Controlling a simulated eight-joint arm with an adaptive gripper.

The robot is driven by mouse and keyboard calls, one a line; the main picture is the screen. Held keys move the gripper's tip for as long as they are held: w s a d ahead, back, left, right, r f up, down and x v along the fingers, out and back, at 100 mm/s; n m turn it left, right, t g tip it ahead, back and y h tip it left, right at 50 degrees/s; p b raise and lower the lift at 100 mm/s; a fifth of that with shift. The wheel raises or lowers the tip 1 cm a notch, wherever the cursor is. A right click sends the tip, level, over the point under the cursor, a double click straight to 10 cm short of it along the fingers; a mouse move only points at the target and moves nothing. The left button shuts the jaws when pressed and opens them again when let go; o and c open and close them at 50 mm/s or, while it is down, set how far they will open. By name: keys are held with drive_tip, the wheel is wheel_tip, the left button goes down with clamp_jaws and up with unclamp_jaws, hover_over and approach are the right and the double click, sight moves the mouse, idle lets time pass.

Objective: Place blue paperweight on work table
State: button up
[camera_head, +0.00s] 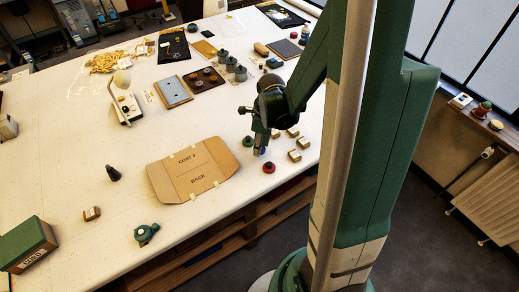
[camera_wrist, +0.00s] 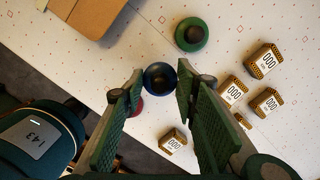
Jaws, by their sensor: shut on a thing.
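The blue paperweight (camera_wrist: 160,77) is round with a dark knob and sits between the fingertips of my gripper (camera_wrist: 160,82) in the wrist view. My gripper is shut on it. In the head view my gripper (camera_head: 261,146) points down over the right front part of the white work table (camera_head: 215,222), and a bit of blue shows at its tip. I cannot tell whether the paperweight touches the table.
A green paperweight (camera_wrist: 191,35) and a red one (camera_head: 269,169) stand close by. Several small labelled boxes (camera_head: 295,155) lie to the right. A cardboard sheet (camera_head: 190,172) lies to the left. The table's front edge is near.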

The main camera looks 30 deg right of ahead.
sight(263, 149)
drive_tip(key=shift+f, duration=1.3)
drive_tip(key=shift+f, duration=0.15)
drive_tip(key=o, duration=1.1)
drive_tip(key=shift+c, duration=0.2)
drive_tip(key=shift+r, duration=0.3)
wheel_tip(263, 149, up, 12)
drive_tip(key=s+d, duration=0.1)
drive_tip(key=shift+f+p, duration=0.15)
drive_tip(key=shift+p, duration=0.15)
drive_tip(key=shift+s, duration=0.1)
drive_tip(key=shift+a, duration=0.1)
